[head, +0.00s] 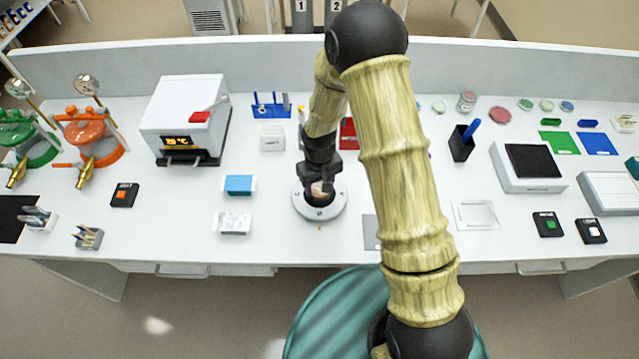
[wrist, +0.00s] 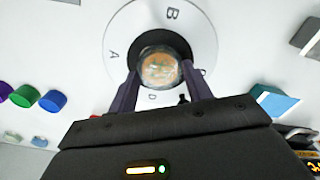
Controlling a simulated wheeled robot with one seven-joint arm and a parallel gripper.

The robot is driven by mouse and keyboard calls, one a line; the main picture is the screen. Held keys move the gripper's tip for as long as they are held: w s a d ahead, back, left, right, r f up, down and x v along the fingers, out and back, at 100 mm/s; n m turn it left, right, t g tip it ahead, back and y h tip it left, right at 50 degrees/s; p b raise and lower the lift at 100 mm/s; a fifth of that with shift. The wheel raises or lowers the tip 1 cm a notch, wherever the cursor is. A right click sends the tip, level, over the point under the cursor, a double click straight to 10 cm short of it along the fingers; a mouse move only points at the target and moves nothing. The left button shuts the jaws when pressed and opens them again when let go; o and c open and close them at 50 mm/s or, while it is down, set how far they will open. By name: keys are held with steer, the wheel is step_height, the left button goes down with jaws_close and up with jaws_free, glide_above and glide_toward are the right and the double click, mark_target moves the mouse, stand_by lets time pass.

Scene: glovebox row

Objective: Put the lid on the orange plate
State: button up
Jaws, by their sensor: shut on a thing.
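My gripper (head: 320,186) is low over a white round stand near the middle of the bench. In the wrist view its two dark fingers (wrist: 160,80) are shut on the sides of a clear, glassy round lid (wrist: 160,51). The orange plate (wrist: 159,68), with greenish marks, shows through or below the lid. The two overlap in this view, so I cannot tell whether they touch. The plate is over the dark centre of the white stand (wrist: 122,35), which carries letters around its rim. In the head view the fingers hide much of the plate.
A blue-topped box (head: 239,185) and a white packet (head: 233,223) stand left of the round stand. A white oven-like device (head: 186,115) is farther left. A black pen cup (head: 461,143) and several small dishes, one red (head: 499,115), are at the right.

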steer(key=shift+f, duration=0.15)
stand_by(0.5)
steer(key=o, duration=1)
step_height(320, 180, up, 17)
steer(key=b, duration=0.3)
steer(key=shift+r, duration=0.2)
